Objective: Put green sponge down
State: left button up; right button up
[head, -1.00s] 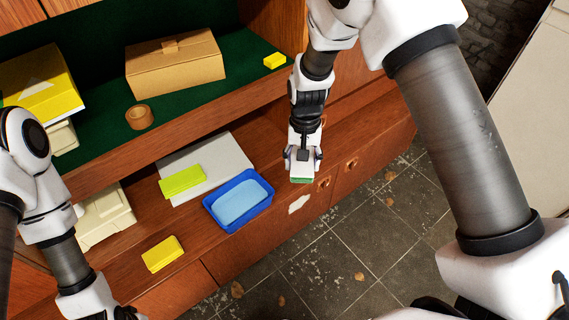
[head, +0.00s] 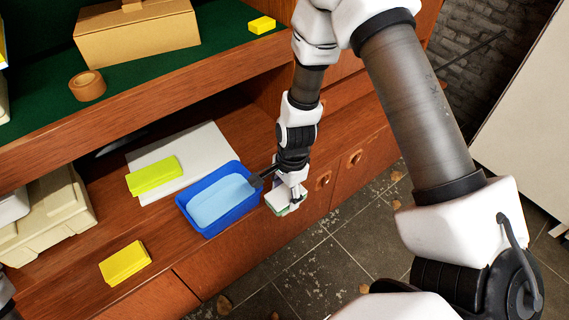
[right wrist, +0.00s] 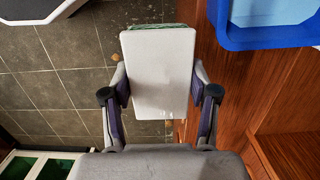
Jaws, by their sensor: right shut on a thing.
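My right gripper (head: 288,193) is shut on the green sponge (head: 284,203), which has a white face and a green side. It holds the sponge just right of the blue tray (head: 212,234), at the front edge of the wooden shelf. In the right wrist view the sponge (right wrist: 159,75) sits between both fingers of the gripper (right wrist: 160,98), its white face toward the camera and a green strip at the far end. Floor shows beside and beyond it. My left gripper is out of view.
The tray holds a light blue slab (head: 218,201). A lime block (head: 154,176) lies on a grey sheet (head: 212,144). A yellow block (head: 124,263) is nearer. The upper green shelf bears a cardboard box (head: 138,32), a tape roll (head: 87,87) and a small yellow block (head: 262,25).

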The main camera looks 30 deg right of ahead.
jog(key=shift+w+d+r+p, duration=0.25)
jog(key=shift+w+d+p, duration=0.15)
jog(key=shift+w+d, duration=0.6)
jog(key=w+d, duration=0.1)
jog(key=w, duration=0.1)
jog(key=w+d+f+b, duration=0.1)
jog(key=w+d, duration=0.1)
jog(key=w, duration=0.1)
jog(key=w+d+f+b, duration=0.1)
jog(key=w+d, duration=0.1)
jog(key=w, duration=0.1)
jog(key=shift+w+d, duration=0.15)
jog(key=shift+w, duration=0.05)
jog(key=shift+w+d+f, duration=0.1)
jog(key=shift+f, duration=0.1)
notch_tip(320, 180, down, 3)
jog(key=shift+r+b, duration=0.15)
jog(key=shift+b, duration=0.6)
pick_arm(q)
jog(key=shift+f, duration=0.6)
pick_arm(e)
jog(key=o, duration=1)
jog(key=shift+f, duration=0.2)
